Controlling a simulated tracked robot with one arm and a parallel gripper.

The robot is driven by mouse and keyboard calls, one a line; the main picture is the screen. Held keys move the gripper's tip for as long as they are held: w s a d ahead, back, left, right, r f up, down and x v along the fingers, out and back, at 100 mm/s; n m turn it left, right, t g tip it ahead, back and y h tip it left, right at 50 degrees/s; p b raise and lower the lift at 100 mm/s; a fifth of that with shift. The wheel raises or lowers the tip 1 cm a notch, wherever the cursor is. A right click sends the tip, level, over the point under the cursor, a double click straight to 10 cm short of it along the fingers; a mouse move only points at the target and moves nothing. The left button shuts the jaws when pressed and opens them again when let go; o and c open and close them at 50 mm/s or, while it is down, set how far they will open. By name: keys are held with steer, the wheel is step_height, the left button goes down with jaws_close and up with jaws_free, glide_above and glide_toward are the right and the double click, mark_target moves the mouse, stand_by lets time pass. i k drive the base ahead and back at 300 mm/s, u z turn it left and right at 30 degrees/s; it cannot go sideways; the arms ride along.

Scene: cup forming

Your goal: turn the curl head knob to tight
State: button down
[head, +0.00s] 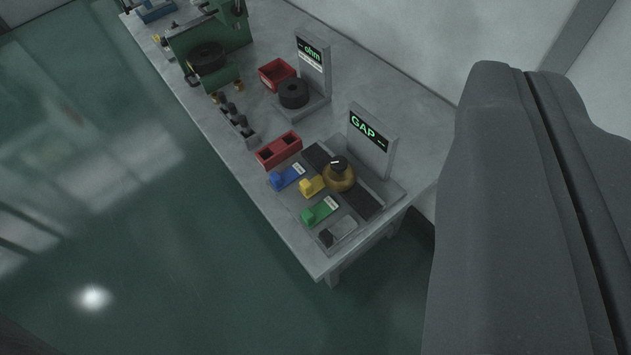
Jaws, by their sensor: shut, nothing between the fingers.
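A black knob (338,162) with a short white mark sits on a rounded brass-coloured body (340,180) near the bench's near end. It looks like the curl head knob, but I cannot read any tight mark or its setting from here. My gripper (527,72) fills the right side of the picture, large and grey. Its two fingers are shut against each other along a dark seam, with nothing between them. It is in the foreground, apart from the knob and to its right.
Red bins (278,150), an ohm display (313,62) and a green machine (207,40) stand farther along. The green floor is open at left.

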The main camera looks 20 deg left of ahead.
mark_target(338, 163)
steer(key=k, duration=1.2)
steer(key=u, duration=0.5)
steer(key=i, duration=1.5)
steer(key=z, duration=0.4)
